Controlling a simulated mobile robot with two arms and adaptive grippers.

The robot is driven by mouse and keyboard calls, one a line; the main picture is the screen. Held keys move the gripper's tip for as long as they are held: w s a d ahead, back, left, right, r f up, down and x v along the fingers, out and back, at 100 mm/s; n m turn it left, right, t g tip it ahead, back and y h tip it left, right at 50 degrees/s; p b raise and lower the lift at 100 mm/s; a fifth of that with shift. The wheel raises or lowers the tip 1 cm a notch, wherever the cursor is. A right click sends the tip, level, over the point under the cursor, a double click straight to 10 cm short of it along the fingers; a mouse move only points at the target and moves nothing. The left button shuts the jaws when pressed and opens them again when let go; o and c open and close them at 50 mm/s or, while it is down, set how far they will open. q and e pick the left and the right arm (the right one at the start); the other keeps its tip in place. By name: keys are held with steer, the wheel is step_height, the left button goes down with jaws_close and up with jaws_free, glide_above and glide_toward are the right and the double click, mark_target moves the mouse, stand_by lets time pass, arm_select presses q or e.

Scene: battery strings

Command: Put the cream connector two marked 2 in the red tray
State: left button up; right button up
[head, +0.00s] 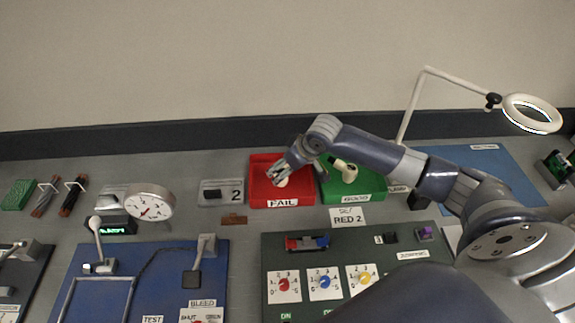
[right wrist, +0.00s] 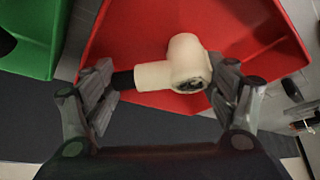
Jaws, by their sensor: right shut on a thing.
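The red tray (head: 260,196), labelled FAIL, stands at the back middle of the bench; it also fills much of the right wrist view (right wrist: 115,45). My right gripper (head: 281,174) is over this tray. In the right wrist view the right gripper (right wrist: 166,82) is shut on a cream connector (right wrist: 180,66) with a black end, holding it lengthwise between its fingers. The connector (head: 283,182) shows partly below the fingers in the head view. I cannot read a number on it. Whether it touches the tray floor is unclear. My left gripper is out of view.
The green tray (head: 345,196) stands right beside the red tray and holds another cream piece (head: 347,171). A grey holder marked 2 (head: 220,192) sits left of the red tray. A round gauge (head: 150,203) is further left. A lamp (head: 530,113) rises at the right.

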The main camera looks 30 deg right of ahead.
steer(key=o, duration=0.8)
steer(key=shift+o, duration=0.3)
steer(key=shift+s+r, duration=0.25)
steer(key=shift+r, duration=0.3)
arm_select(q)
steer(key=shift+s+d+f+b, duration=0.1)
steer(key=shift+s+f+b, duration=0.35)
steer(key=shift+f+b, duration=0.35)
arm_select(e)
steer(key=v, duration=1.1)
steer(key=shift+f, duration=0.1)
